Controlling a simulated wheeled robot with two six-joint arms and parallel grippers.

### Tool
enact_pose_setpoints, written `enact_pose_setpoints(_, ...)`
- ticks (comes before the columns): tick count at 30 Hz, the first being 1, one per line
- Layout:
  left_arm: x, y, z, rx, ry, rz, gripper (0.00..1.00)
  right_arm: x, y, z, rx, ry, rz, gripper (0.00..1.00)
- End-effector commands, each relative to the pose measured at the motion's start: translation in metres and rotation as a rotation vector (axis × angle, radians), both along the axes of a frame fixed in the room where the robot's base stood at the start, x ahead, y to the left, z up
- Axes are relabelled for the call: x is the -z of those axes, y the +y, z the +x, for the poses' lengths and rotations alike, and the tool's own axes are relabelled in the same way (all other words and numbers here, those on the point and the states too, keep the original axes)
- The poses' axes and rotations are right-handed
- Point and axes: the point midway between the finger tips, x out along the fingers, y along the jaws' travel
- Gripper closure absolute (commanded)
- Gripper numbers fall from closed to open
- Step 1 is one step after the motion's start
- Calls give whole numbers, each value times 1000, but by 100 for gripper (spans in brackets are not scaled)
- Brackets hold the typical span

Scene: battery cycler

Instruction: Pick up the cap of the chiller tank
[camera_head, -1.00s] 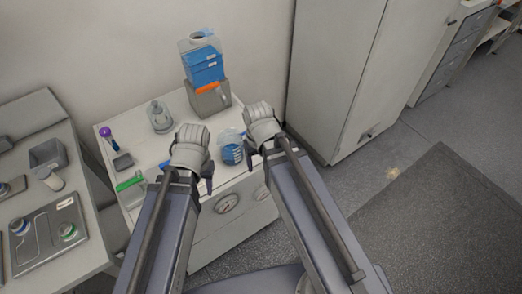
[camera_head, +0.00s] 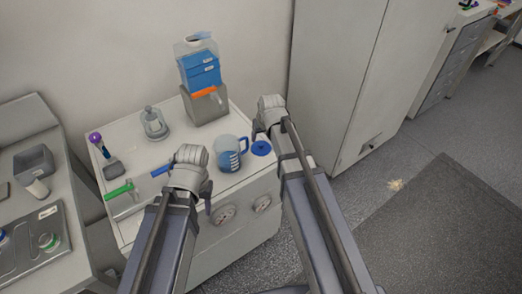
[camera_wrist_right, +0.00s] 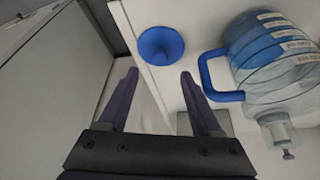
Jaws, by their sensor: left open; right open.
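The clear chiller tank (camera_head: 199,68) with blue contents stands on a grey block at the back of the white cabinet top. Its top looks open with a bluish inside; no separate cap is clear there. A round blue dished piece (camera_head: 261,148) lies by the cabinet's right edge; I cannot tell if it is the cap or a funnel. It also shows in the right wrist view (camera_wrist_right: 161,45). My right gripper (camera_wrist_right: 158,75) is open and empty, with the blue piece beyond its fingertips. My left gripper (camera_head: 207,192) is open over the cabinet's front edge, its fingers partly hidden.
A clear jug with a blue handle (camera_head: 229,156) stands between my grippers. A glass jar (camera_head: 154,124), a purple-topped tool (camera_head: 97,141) and a green-handled tool (camera_head: 118,190) are further left. A tall cabinet (camera_head: 345,80) stands close on the right.

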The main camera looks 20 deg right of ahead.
Motion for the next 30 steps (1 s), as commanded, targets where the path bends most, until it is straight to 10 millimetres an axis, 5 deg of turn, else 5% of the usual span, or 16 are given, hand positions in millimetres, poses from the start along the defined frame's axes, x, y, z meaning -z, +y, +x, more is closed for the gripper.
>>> enact_pose_setpoints(8,8,0,0,0,0,0,55,8,0,2,0,1,0,34)
enact_pose_setpoints(21,54,0,0,0,0,0,55,54,0,14,0,1,0,34)
enact_pose_setpoints(30,53,0,0,0,0,0,55,53,0,15,0,1,0,35)
